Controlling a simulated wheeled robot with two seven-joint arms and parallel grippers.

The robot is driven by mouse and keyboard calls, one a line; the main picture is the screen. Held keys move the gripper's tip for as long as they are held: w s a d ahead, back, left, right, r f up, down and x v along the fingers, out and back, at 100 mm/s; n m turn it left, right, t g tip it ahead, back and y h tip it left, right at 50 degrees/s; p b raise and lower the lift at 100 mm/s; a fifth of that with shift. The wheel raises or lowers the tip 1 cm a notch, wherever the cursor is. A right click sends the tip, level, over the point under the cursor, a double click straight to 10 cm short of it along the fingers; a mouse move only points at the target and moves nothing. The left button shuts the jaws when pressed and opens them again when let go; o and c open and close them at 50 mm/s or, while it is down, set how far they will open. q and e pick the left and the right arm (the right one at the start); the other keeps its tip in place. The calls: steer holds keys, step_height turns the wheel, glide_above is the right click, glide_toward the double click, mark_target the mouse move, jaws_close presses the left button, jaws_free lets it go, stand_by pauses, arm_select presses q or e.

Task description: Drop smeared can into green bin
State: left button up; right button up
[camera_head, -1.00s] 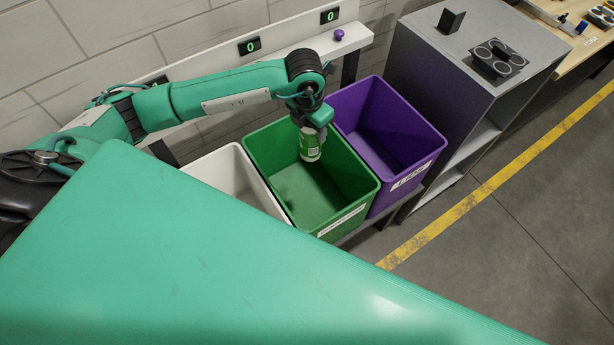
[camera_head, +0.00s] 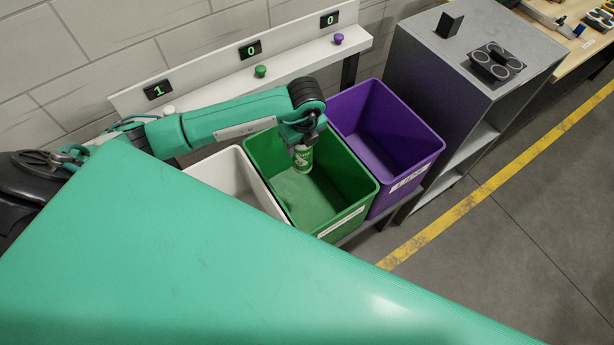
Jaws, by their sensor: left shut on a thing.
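The green bin (camera_head: 342,222) stands in the middle of three bins and looks empty inside. My left gripper (camera_head: 303,144) is over the back part of the green bin's opening, pointing down. It is shut on a green and white can (camera_head: 303,160), which hangs upright below it, within the bin's outline in the picture. The can's upper end is hidden by the gripper, and any smear on it is too small to tell. My right gripper is not in view.
A white bin (camera_head: 228,172) stands left of the green bin and a purple bin (camera_head: 383,130) right of it. Behind is a white rail (camera_head: 295,63) with counters reading 1, 0, 0 and coloured buttons. A grey cabinet (camera_head: 455,65) stands right of the bins.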

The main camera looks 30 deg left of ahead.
arm_select(q)
steer(key=shift+f+b, duration=1.8)
steer(key=shift+f, duration=1.15)
steer(key=o, duration=1)
steer(key=shift+r, duration=0.1)
steer(key=r+b, duration=0.1)
steer(key=r, duration=0.3)
steer(key=d+r+b, duration=0.1)
steer(key=r, duration=0.4)
steer(key=r+b, duration=0.1)
steer(key=r, duration=0.3)
steer(key=shift+s+d+r, duration=0.25)
steer(key=shift+s+r, duration=0.05)
steer(key=shift+s, duration=0.1)
